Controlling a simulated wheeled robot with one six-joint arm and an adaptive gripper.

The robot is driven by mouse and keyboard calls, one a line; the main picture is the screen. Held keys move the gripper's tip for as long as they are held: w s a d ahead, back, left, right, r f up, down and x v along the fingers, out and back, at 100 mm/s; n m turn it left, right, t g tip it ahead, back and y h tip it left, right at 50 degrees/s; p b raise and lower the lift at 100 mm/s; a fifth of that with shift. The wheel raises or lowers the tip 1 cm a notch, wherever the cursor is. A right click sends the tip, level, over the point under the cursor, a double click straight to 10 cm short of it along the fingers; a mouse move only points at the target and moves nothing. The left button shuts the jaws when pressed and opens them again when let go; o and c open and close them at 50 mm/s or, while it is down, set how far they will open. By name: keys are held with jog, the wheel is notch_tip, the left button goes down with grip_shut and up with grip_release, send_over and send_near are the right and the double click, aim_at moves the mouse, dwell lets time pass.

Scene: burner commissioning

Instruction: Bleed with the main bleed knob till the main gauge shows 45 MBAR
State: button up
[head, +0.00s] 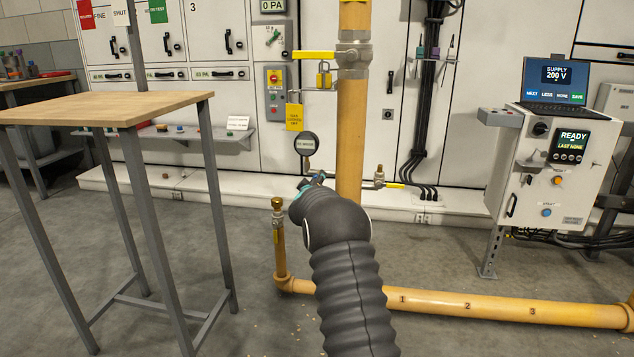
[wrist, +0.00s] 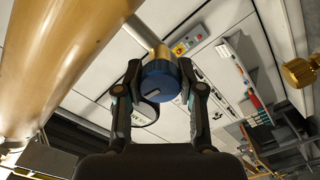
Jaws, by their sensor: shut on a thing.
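The main gauge (head: 306,144) is a dark round dial beside the upright yellow pipe (head: 350,120) in the head view. Its face shows a number and MBAR, but the digits are too small to read surely. The main bleed knob (wrist: 161,81) is blue and round with a pale mark on its face, in the middle of the wrist view. My gripper (wrist: 160,84) has one finger on each side of the knob and is shut on it. In the head view my gripper (head: 308,184) is just below the gauge, mostly hidden by my dark ribbed arm.
A wooden-topped table (head: 110,107) stands at the left. A yellow floor pipe (head: 470,305) runs right, and a short riser with a brass cap (head: 277,204) stands left of my arm. A white control cart (head: 545,180) with a laptop is at the right.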

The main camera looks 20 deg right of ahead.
jog(key=m+b, duration=0.1)
jog(key=m, duration=0.3)
jog(key=shift+f, duration=0.15)
jog(key=m+b, duration=0.2)
jog(key=m, duration=0.3)
jog(key=shift+m+b, duration=0.3)
jog(key=shift+b, duration=0.1)
jog(key=m, duration=0.4)
jog(key=shift+m+b, duration=0.3)
jog(key=shift+b, duration=0.1)
jog(key=shift+a+m, duration=0.1)
jog(key=shift+m, duration=1.8)
jog(key=o, duration=1.2)
jog(key=shift+a, duration=0.1)
jog(key=shift+c, duration=0.2)
jog(key=shift+m, duration=0.3)
jog(key=shift+d, duration=0.2)
jog(key=v, duration=1.2)
